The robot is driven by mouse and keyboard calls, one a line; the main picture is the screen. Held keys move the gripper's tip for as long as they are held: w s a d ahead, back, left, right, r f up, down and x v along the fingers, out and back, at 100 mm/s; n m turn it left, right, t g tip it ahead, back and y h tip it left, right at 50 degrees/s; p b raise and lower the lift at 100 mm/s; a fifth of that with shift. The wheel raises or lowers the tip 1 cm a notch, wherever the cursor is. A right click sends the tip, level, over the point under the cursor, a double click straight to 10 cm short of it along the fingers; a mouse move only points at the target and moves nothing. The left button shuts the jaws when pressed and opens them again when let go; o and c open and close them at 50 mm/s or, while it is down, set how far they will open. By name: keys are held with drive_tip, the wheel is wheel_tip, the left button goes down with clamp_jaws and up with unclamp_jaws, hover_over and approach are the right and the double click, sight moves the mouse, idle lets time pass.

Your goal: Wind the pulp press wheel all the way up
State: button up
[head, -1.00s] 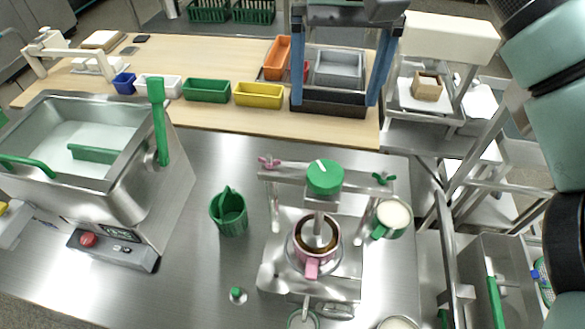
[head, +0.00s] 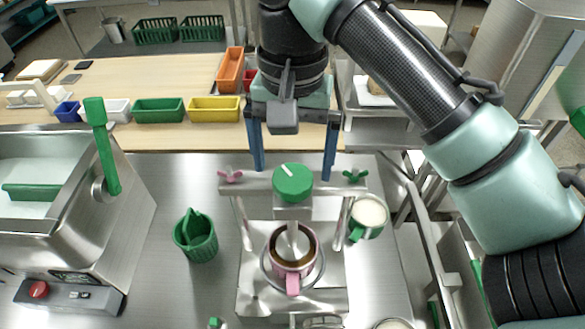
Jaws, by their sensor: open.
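The pulp press wheel (head: 292,185) is a round green knob with a white mark on its top. It sits above the crossbar of a metal press frame (head: 255,187). A metal shaft under it reaches down into a pink-handled cup (head: 293,284) with brown contents. My gripper (head: 293,172) is open and empty, coming in from the back. Its two blue fingers are spread wide, one toward each side of the wheel, with visible gaps between them and it. I cannot tell how high the fingertips are relative to the wheel.
A pink wing nut (head: 230,176) and a green wing nut (head: 354,176) sit on the crossbar near the fingers. A green basket (head: 195,238) stands left of the press, a green-handled cup (head: 369,214) of white contents right. A steel tank (head: 140,225) is farther left.

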sight(293, 185)
drive_tip(key=shift+f, duration=1.25)
drive_tip(key=c, duration=1.3)
